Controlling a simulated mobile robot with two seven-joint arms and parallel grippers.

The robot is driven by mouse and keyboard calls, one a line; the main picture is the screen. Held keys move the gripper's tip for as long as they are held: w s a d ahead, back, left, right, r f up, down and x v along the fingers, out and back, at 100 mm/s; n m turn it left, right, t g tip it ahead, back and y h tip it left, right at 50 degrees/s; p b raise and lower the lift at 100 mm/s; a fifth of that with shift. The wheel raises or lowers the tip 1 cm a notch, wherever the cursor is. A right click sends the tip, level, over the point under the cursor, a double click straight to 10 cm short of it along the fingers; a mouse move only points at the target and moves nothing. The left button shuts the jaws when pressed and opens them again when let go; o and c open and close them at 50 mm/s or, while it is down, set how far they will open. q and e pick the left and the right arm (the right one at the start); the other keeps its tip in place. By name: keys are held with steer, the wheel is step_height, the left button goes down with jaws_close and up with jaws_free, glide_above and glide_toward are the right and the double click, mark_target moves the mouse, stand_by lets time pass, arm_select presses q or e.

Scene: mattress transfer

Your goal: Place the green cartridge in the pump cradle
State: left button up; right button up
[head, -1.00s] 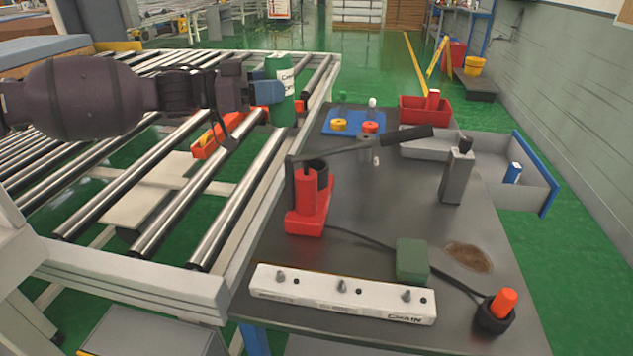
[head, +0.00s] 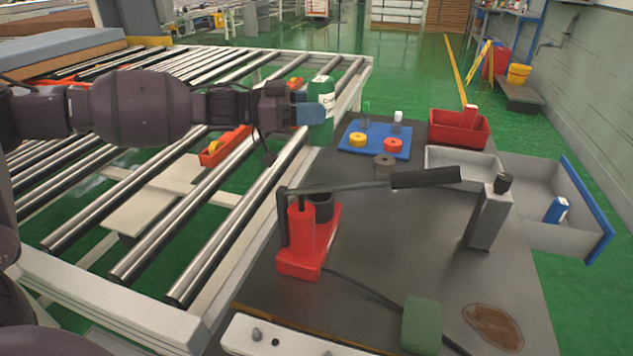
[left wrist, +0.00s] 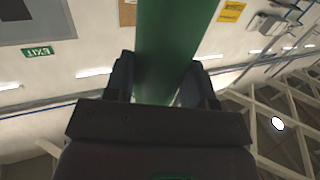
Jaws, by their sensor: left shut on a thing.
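The green cartridge (head: 320,110) with a white label is held upright by my left gripper (head: 308,114), above the right edge of the roller conveyor. In the left wrist view the cartridge (left wrist: 172,50) runs between the two fingers (left wrist: 160,85), which are shut on it. The red pump (head: 302,235) stands on the dark bench, to the right of and nearer than the gripper. It has a red cylinder, a long lever with a black grip (head: 425,177), and a dark open cup (head: 321,208) that looks like its cradle. The cup's inside is partly hidden. My right gripper is not in view.
On the bench are a blue tray (head: 375,149) with yellow and red rings, a red bin (head: 460,128), a grey post (head: 487,219), a green box (head: 422,325) and a brown stain (head: 493,325). The roller conveyor (head: 185,225) lies left.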

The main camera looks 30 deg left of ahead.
arm_select(q)
steer(key=shift+w+f+b, duration=0.1)
steer(key=shift+f+b, duration=1.05)
steer(key=shift+f, duration=6.85)
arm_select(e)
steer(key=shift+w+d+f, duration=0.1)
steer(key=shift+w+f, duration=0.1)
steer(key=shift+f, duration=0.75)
arm_select(q)
steer(key=o, duration=1)
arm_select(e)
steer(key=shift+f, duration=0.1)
arm_select(q)
steer(key=v, duration=0.4)
steer(key=p+v, duration=0.1)
steer(key=v, duration=0.3)
steer(key=p+v, duration=0.1)
steer(key=v, duration=0.3)
steer(key=shift+r, duration=0.35)
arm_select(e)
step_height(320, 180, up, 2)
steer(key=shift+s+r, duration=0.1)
